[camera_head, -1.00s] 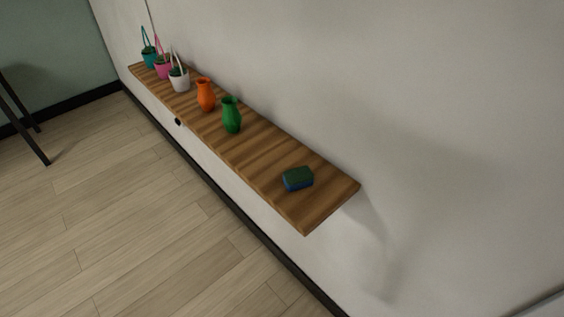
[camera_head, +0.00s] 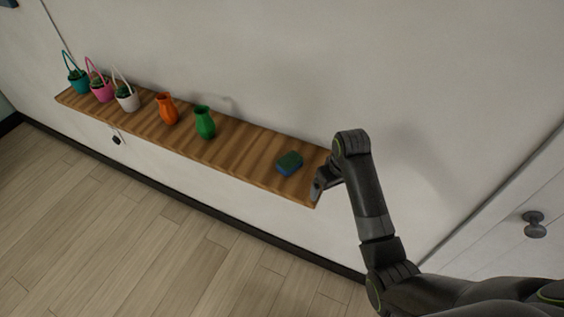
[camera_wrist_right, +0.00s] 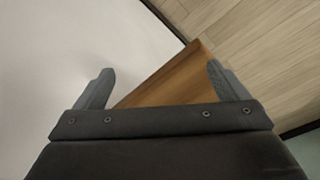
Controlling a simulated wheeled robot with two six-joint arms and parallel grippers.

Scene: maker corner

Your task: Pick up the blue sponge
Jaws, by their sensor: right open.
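The blue sponge (camera_head: 290,164), with a dark green top, lies on the wooden shelf (camera_head: 240,150) near its right end. My right gripper (camera_head: 317,190) is at the right end of the shelf, just right of the sponge and apart from it. In the right wrist view the two fingers of my right gripper (camera_wrist_right: 160,88) are spread wide with nothing between them. The shelf's end (camera_wrist_right: 170,78) shows beyond them, and the sponge cannot be seen there. My left gripper is not in view.
A green vase (camera_head: 205,122) and an orange vase (camera_head: 167,108) stand left of the sponge. Several potted cacti in baskets, one white (camera_head: 127,99), stand further left. The wall (camera_head: 240,50) runs behind the shelf. A white door or drawer front with a dark knob (camera_head: 535,224) is at the right.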

